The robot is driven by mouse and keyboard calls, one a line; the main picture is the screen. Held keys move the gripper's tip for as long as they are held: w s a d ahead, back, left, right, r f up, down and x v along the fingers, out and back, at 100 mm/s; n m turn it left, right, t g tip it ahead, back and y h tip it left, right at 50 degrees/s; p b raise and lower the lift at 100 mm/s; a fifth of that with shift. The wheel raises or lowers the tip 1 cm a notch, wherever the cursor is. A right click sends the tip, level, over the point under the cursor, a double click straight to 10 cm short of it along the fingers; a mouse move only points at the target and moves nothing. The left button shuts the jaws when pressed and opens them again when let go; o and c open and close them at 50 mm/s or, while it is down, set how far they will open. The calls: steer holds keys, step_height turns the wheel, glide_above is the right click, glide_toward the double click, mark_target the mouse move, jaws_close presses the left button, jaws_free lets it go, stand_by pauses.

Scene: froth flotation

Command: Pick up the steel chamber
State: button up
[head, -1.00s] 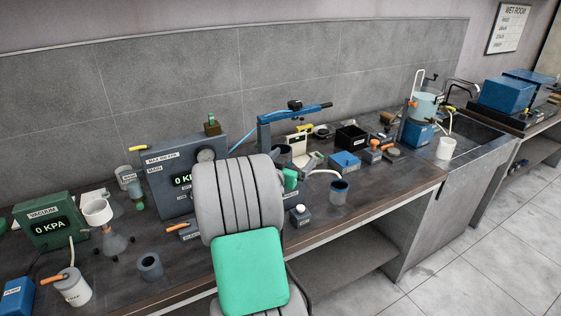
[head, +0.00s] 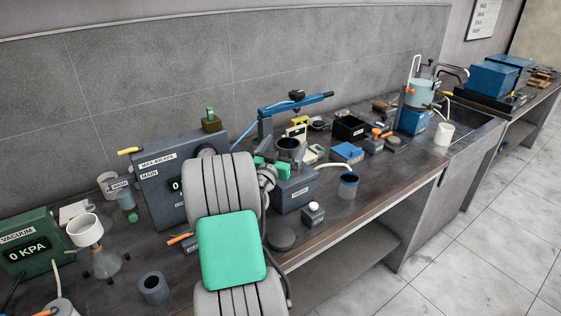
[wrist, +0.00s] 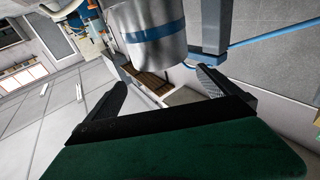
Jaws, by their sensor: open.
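The steel chamber (wrist: 150,35) shows in the wrist view as a grey metal cylinder with a blue band, at the top middle. Its upper part is cut off by the frame edge. My gripper (wrist: 163,78) is open, its two dark fingers spread in front of the chamber, and nothing is between the fingertips. In the head view a dark grey open-topped cylinder (head: 289,147) beneath the blue lever arm looks like the same chamber. My arm hides much of the gripper there.
The blue lever press (head: 290,108) stands close to the chamber. A grey box (head: 293,192), a white-capped bottle (head: 313,216) and a blue-rimmed cup (head: 348,187) stand nearby. A gauge panel (head: 165,180) is left of my arm. The bench front near the cup is clear.

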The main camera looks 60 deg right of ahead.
steer(key=b, duration=0.3)
glide_toward(292, 141)
steer(key=shift+w+d+r, duration=0.15)
steer(key=shift+w+d, duration=0.1)
steer(key=shift+d, duration=0.35)
steer(key=shift+f+b, duration=0.4)
steer(key=shift+b, duration=0.2)
steer(key=d+p, duration=0.1)
steer(key=d, duration=0.1)
steer(key=d+r+p, duration=0.1)
steer(key=d+p, duration=0.2)
steer(key=d, duration=0.2)
steer(key=shift+w+d+r+p, duration=0.1)
steer(key=shift+w+r+p, duration=0.15)
steer(key=shift+p, duration=0.1)
steer(key=shift+d+f, duration=0.1)
steer(key=shift+d, duration=0.2)
steer(key=shift+w+a, duration=0.1)
steer(key=shift+c, duration=0.6)
steer(key=c, duration=1.9)
steer(key=shift+c, duration=0.7)
